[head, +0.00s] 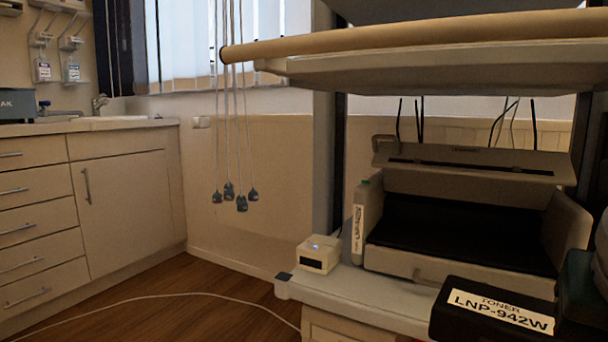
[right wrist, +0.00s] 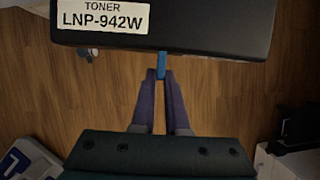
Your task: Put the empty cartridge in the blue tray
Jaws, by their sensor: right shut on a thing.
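The toner cartridge (head: 446,322) is a black block with a white label reading TONER LNP-942W, at the bottom right of the head view. It also spans the top of the right wrist view (right wrist: 205,28). My right gripper (right wrist: 160,74) is shut on a small blue tab (right wrist: 161,62) at the cartridge's near edge. The cartridge hangs above the wood floor in the right wrist view. Whether it is empty cannot be told. No blue tray can be made out for certain. My left gripper is not in view.
An open printer (head: 460,225) stands on a pale stand (head: 350,297), with a small white box (head: 318,254) to its left. A shelf (head: 430,70) overhangs it. A blue-and-white object (right wrist: 32,160) is partly visible. A white cable (head: 180,295) crosses the floor.

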